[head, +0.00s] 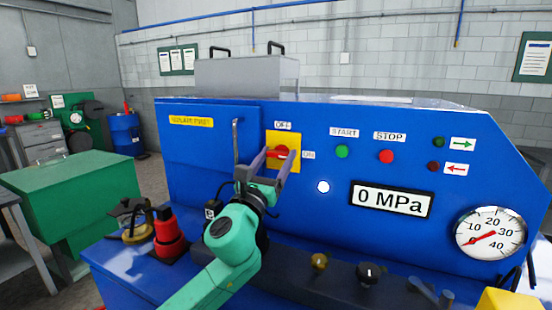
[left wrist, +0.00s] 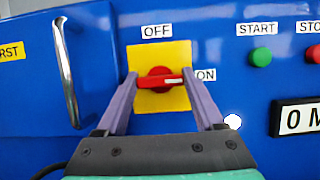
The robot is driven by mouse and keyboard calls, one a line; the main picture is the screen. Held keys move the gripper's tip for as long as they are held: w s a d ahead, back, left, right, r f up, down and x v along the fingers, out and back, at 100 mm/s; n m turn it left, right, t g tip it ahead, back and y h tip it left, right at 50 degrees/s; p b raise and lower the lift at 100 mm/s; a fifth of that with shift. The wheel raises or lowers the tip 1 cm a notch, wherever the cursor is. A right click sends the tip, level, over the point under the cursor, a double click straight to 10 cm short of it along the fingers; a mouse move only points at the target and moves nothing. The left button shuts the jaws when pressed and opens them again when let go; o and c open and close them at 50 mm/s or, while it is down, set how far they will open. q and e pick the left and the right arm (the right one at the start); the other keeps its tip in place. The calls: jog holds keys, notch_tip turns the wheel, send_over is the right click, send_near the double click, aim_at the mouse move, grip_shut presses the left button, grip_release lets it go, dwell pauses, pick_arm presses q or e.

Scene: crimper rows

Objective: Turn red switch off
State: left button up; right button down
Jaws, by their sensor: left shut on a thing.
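The red switch (left wrist: 158,80) is a rotary knob on a yellow plate (left wrist: 145,54) on the blue machine panel. An OFF label (left wrist: 156,31) is above the plate and an ON label (left wrist: 204,75) is at its right. The knob's white-marked handle lies horizontal, pointing right toward ON. My left gripper (left wrist: 163,84) is shut on the red switch, with one finger on each side. In the head view the switch (head: 281,152) is partly covered by my left gripper (head: 275,157). My right gripper is not in view.
A vertical metal handle (head: 237,142) stands out left of the switch. Green START (head: 342,152) and red STOP (head: 386,156) buttons are to the right, above a 0 MPa display (head: 391,200).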

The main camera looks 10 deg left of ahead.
pick_arm(q)
jog(key=shift+n, duration=0.5)
jog(key=n+y+p, duration=0.1)
jog(key=n+y, duration=0.2)
jog(key=n, duration=0.2)
jog(key=shift+d, duration=0.1)
jog(key=n+y, duration=0.1)
jog(key=n, duration=0.2)
jog(key=n+y+p, duration=0.1)
jog(key=n+y, duration=0.1)
jog(key=n, duration=0.1)
jog(key=shift+r+n+g+p, duration=0.15)
jog(key=shift+n+g+p, duration=0.15)
jog(key=shift+g, duration=0.1)
jog(key=n+g+p, duration=0.1)
jog(key=n, duration=0.1)
jog(key=n+y+p, duration=0.1)
jog(key=n, duration=0.2)
jog(key=shift+g+y, duration=0.3)
jog(key=shift+g, duration=0.1)
jog(key=n+g+p, duration=0.1)
jog(key=n+p, duration=0.1)
jog(key=n, duration=0.1)
jog(key=shift+n, duration=0.4)
jog(key=shift+n+g+p, duration=0.4)
jog(key=shift+n+p, duration=0.1)
